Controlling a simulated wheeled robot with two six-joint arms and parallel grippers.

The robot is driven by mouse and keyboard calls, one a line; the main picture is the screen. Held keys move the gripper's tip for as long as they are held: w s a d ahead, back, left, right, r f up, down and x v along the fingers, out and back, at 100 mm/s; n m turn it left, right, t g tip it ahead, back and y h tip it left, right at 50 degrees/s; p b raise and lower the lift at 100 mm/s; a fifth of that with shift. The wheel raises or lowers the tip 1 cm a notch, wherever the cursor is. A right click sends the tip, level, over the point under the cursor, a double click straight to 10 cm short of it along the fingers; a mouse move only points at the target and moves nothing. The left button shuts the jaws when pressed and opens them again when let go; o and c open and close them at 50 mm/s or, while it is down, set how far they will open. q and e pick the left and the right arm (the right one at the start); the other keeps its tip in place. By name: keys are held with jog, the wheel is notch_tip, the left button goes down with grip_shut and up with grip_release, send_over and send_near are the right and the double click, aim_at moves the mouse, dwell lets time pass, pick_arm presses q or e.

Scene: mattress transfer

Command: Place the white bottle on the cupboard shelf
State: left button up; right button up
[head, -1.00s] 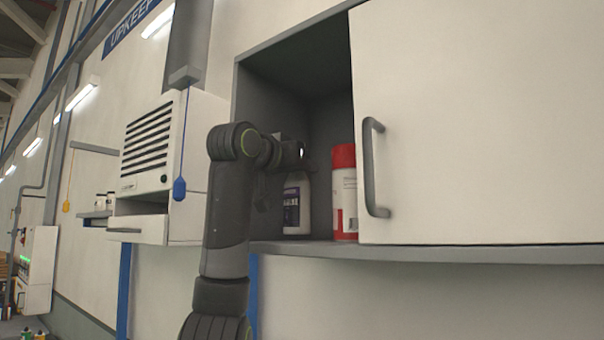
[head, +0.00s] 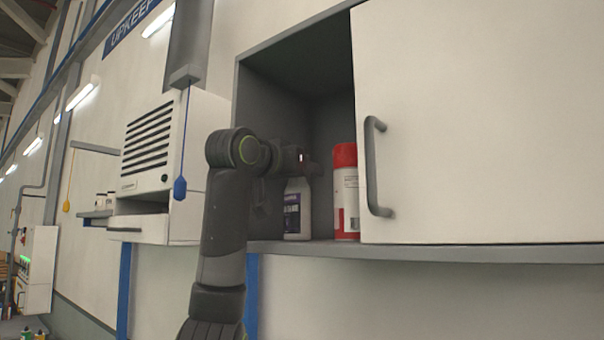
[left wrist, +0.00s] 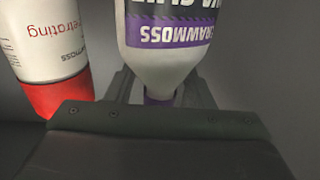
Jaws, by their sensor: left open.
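The white bottle (head: 298,212) with a purple label stands upright on the cupboard shelf (head: 300,247), left of a red and white can. My left gripper (head: 311,168) is inside the open part of the cupboard, at the top of the bottle. The left wrist view shows the bottle (left wrist: 168,62) upside down, its purple neck end between the fingers of my left gripper (left wrist: 160,88). The fingers are apart, with a gap visible on both sides of the neck. The bottle's upper end is partly hidden by the gripper in the head view. My right gripper is not in view.
The red and white can (head: 345,190) stands close to the right of the bottle, and also shows in the left wrist view (left wrist: 50,45). A white cupboard door (head: 480,120) with a grey handle (head: 375,165) covers the right part. A white wall unit (head: 165,170) hangs to the left.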

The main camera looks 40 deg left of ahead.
pick_arm(q)
jog(key=s+d+b, duration=0.2)
jog(key=s+b, duration=0.3)
jog(key=s, duration=0.6)
jog(key=shift+s+d, duration=0.2)
jog(key=shift+s, duration=0.15)
